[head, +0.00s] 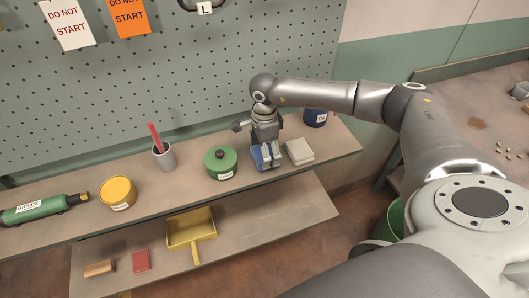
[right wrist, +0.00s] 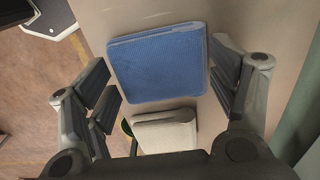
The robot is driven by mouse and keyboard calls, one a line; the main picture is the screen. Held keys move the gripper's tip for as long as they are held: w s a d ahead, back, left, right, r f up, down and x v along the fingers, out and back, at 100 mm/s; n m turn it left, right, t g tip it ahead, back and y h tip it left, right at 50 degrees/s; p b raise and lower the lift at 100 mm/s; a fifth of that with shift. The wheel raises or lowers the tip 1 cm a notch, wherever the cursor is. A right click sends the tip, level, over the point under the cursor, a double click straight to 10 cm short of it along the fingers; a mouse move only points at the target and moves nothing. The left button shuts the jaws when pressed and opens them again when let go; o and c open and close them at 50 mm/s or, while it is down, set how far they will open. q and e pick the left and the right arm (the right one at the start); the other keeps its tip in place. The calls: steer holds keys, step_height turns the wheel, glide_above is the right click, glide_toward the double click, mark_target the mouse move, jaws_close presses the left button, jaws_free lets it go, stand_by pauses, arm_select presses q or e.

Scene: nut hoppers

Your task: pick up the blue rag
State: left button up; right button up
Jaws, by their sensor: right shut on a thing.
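The blue rag (head: 257,160) is a folded flat square at the shelf, between a green lidded tin and a folded light grey cloth (head: 299,151). My right gripper (head: 267,154) points down over it and is shut on it. In the right wrist view the blue rag (right wrist: 158,62) lies between the two fingers (right wrist: 168,85), with the grey cloth (right wrist: 165,131) beside it. The fingers partly cover the rag in the head view. I cannot tell whether the rag is clear of the shelf. My left gripper is not in view.
A yellow dustpan (head: 190,229) is on the lower shelf. A pegboard (head: 220,60) stands behind.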

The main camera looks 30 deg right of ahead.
steer(key=shift+w+r, duration=0.1)
steer(key=shift+r, duration=0.2)
steer(key=s+a+r+b, duration=0.2)
steer(key=s+r+b, duration=0.2)
steer(key=r, duration=0.3)
steer(key=shift+s, duration=0.15)
steer(key=s+a+r+b, duration=0.1)
steer(key=s, duration=0.1)
steer(key=s+a+r+b, duration=0.1)
steer(key=s+a+r, duration=0.1)
steer(key=s, duration=0.1)
steer(key=s+a+r+b, duration=0.1)
steer(key=s+r, duration=0.1)
steer(key=s, duration=0.1)
steer(key=shift+s+a, duration=0.2)
steer(key=shift+a, duration=0.05)
steer(key=n, duration=0.1)
steer(key=f+n, duration=0.1)
steer(key=a+n, duration=0.1)
steer(key=shift+s+a+f+n, duration=0.1)
steer(key=shift+f+n, duration=0.15)
steer(key=shift+n, duration=0.15)
steer(key=s+a+f+n, duration=0.2)
steer(key=a+f+n, duration=0.3)
steer(key=n, duration=1.2)
steer(key=shift+a, duration=0.4)
steer(key=shift+s+f, duration=0.1)
